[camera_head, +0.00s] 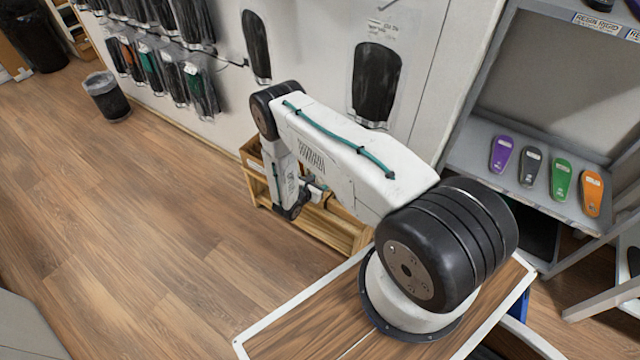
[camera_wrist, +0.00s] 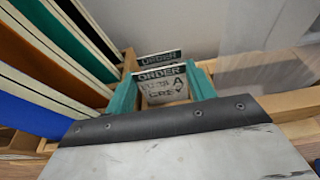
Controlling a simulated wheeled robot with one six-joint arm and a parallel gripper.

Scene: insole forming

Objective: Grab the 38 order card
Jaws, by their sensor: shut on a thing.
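In the wrist view, an order card (camera_wrist: 163,88) stands between the teal fingers of my gripper (camera_wrist: 162,82). The fingers are shut on its side edges. It has a dark header reading "ORDER" and blurred lines below, so I cannot read a 38. A second order card (camera_wrist: 158,60) stands just behind it, with only its upper part showing. In the head view, my gripper (camera_head: 292,208) is low by a wooden rack (camera_head: 325,228); the cards are hidden there behind my arm.
In the wrist view, several coloured sheets (camera_wrist: 60,45) stand in wooden slots at left. Packaged insoles (camera_head: 375,85) hang on the wall. A grey shelf (camera_head: 475,150) at right holds several coloured insoles (camera_head: 561,180). A bin (camera_head: 106,97) stands at left; the floor there is clear.

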